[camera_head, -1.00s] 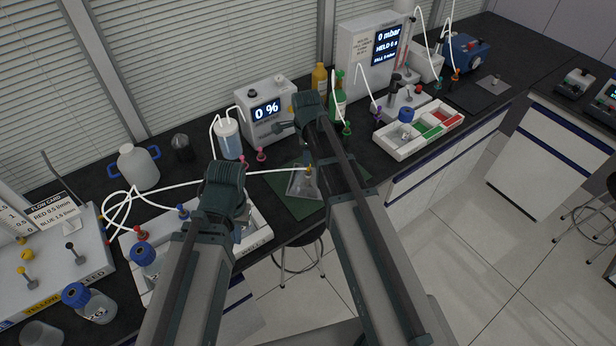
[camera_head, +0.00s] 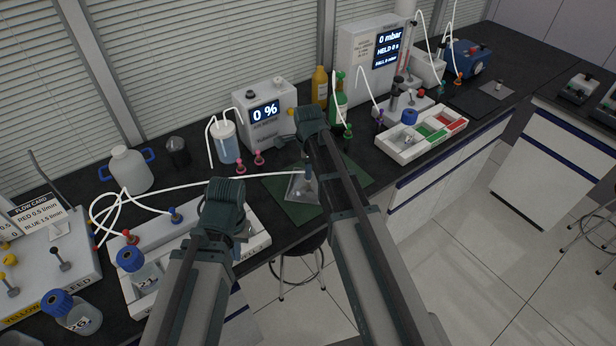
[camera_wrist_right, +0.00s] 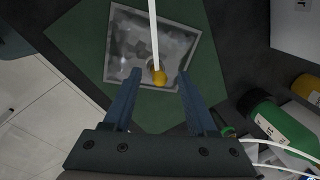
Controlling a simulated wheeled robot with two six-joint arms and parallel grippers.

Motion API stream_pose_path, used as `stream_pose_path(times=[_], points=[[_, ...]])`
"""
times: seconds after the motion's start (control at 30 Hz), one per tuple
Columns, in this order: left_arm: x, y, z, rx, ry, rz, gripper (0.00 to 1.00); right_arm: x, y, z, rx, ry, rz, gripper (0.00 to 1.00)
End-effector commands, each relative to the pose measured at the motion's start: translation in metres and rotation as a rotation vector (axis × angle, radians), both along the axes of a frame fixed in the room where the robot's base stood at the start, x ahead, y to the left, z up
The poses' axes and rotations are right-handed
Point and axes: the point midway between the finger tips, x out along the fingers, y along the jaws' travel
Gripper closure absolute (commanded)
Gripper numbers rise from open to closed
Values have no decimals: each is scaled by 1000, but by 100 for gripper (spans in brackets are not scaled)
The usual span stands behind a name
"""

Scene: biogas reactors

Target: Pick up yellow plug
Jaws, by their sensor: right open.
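The yellow plug (camera_wrist_right: 159,77) sits at the end of a white tube (camera_wrist_right: 154,40), over the near edge of a square metallic tray (camera_wrist_right: 118,45) in the right wrist view. My right gripper (camera_wrist_right: 159,72) is open, with one finger on each side of the plug and visible gaps between. In the head view my right arm hides the plug; the tray (camera_head: 296,190) shows beside the gripper (camera_head: 309,176). My left gripper (camera_head: 241,232) is over the white rack at the left, its fingers mostly hidden by its wrist.
The tray lies on a green mat (camera_head: 345,178) on the black bench. Around it are a white rack (camera_head: 262,240) with bottles, a display unit reading 0 % (camera_head: 264,112), green (camera_head: 339,97) and yellow (camera_head: 320,85) bottles, and a sectioned parts tray (camera_head: 402,155). White tubing crosses the bench.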

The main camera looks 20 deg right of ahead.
Motion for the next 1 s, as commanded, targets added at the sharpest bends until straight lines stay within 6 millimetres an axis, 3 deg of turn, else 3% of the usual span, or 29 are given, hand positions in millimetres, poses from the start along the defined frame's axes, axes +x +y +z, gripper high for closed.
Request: stream_pose_path(times=[0.1,0.4,0.43,1.0], points=[[0,0,1,0,0,0,100,0,0,1,0,0,0,44],[0,0,1,0,0,0,100,0,0,1,0,0,0,98],[0,0,1,0,0,0,100,0,0,1,0,0,0,100],[0,0,4,0,0,0,100,0,0,4,0,0,0,100]])
